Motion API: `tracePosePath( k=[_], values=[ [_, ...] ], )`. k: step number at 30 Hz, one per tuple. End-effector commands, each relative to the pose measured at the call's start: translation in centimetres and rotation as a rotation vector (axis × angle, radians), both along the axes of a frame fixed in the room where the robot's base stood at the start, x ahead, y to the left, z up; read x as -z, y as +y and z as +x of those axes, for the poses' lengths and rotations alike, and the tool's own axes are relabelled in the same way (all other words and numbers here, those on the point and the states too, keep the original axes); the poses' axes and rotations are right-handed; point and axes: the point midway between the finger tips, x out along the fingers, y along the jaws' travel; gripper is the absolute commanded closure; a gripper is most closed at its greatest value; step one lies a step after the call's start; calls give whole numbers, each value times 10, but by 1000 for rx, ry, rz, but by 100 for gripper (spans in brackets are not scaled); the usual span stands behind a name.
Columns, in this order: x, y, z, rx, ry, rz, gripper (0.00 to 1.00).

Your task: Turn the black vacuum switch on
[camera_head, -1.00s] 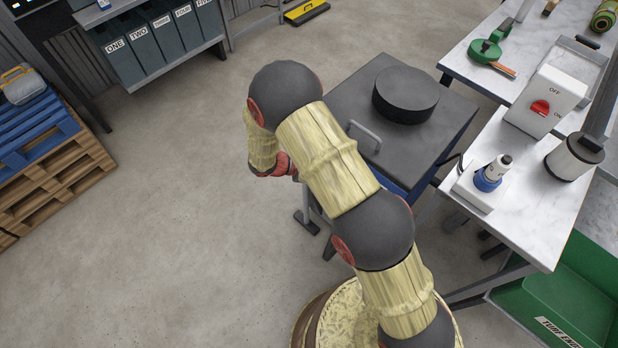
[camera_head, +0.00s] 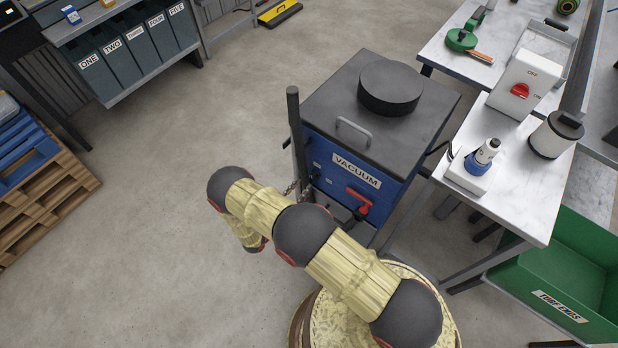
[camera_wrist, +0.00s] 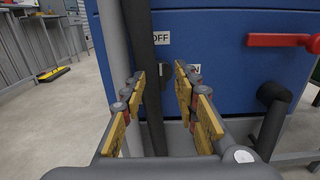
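The vacuum (camera_head: 325,160) is a blue cabinet with a dark top and a VACUUM label. In the wrist view, its blue front (camera_wrist: 225,35) fills the middle and right. A small dark switch (camera_wrist: 165,71) shows just below the OFF label (camera_wrist: 160,38), with a partly hidden ON label (camera_wrist: 194,69) to its right. My gripper (camera_wrist: 160,75) is open, its yellow-padded fingers on either side of the switch in the picture. No contact is visible, and the switch's exact position is hard to tell. In the head view, my gripper (camera_head: 291,189) is small at the cabinet's lower left.
A black upright pole (camera_head: 295,125) stands at the cabinet's left edge; in the wrist view it (camera_wrist: 148,90) runs down between my fingers. A red handle (camera_head: 358,199) is on the cabinet front. A worktable (camera_head: 520,190) stands at right. Open floor lies left.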

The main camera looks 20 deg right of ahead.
Motion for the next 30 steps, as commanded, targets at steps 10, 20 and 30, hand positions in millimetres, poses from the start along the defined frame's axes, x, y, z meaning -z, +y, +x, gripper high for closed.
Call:
tracePosePath(
  k=[10, 20, 30],
  values=[
    [1, -42, 29, 4, -1, 1, 70],
    [0, -51, 36, 2, 1, 1, 70],
    [0, -51, 36, 2, 1, 1, 83]
  ],
)
